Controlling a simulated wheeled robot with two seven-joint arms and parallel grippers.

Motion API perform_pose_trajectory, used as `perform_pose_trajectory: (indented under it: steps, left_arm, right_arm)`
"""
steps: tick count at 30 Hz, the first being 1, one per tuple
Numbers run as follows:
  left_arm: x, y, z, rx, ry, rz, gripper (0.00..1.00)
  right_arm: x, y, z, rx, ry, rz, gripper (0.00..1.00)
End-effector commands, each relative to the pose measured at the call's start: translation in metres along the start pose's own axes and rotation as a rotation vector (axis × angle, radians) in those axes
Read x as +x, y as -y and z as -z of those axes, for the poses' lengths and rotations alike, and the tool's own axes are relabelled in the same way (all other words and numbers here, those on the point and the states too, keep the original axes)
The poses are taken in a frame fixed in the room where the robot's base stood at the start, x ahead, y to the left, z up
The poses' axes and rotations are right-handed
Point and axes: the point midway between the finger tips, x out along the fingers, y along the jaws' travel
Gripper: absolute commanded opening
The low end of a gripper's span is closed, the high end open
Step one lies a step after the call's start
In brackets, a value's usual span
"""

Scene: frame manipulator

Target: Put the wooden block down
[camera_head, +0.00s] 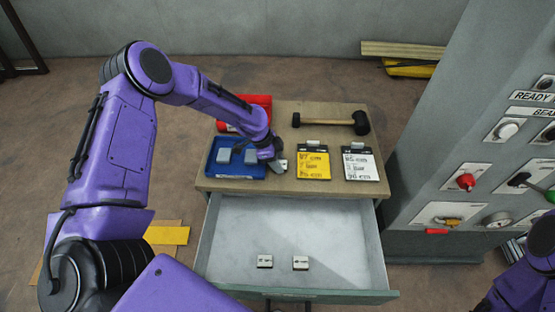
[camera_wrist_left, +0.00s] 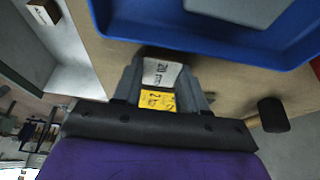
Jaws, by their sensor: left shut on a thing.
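My left gripper (camera_head: 278,164) is over the wooden table at the right edge of the blue tray. My right gripper is out of view.
The blue tray (camera_head: 257,173) holds grey blocks. A yellow card (camera_head: 314,165), a white card (camera_head: 361,166), a black mallet (camera_head: 331,121) and a red case (camera_head: 255,99) lie on the wooden table (camera_head: 285,113). The open drawer (camera_head: 320,235) holds two small blocks. A control cabinet stands right.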

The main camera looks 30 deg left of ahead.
Motion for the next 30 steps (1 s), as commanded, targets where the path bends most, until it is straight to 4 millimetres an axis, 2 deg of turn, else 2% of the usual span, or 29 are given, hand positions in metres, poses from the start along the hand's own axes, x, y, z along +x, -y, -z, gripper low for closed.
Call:
perform_pose_trajectory:
  steps: [3, 4, 6, 17, 20, 30]
  left_arm:
    - [0.003, 0.000, -0.001, 0.000, 0.000, 0.000, 0.12]
    - [0.003, 0.000, -0.001, 0.000, 0.000, 0.000, 0.45]
    - [0.002, 0.000, -0.001, 0.000, 0.000, 0.000, 0.67]
    - [-0.004, 0.001, 0.001, 0.000, -0.001, 0.001, 0.67]
    - [-0.018, 0.001, 0.001, 0.001, -0.003, 0.004, 0.67]
    - [-0.100, 0.000, 0.001, 0.002, -0.003, 0.003, 0.67]
  right_arm:
    - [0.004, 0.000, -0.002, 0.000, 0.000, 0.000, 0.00]
    - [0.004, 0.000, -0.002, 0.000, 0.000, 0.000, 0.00]
    - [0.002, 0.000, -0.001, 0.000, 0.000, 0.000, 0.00]
    - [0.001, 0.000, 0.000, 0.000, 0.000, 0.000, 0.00]
    - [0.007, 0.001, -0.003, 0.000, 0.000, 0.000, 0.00]
    - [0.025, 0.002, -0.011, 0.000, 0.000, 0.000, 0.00]
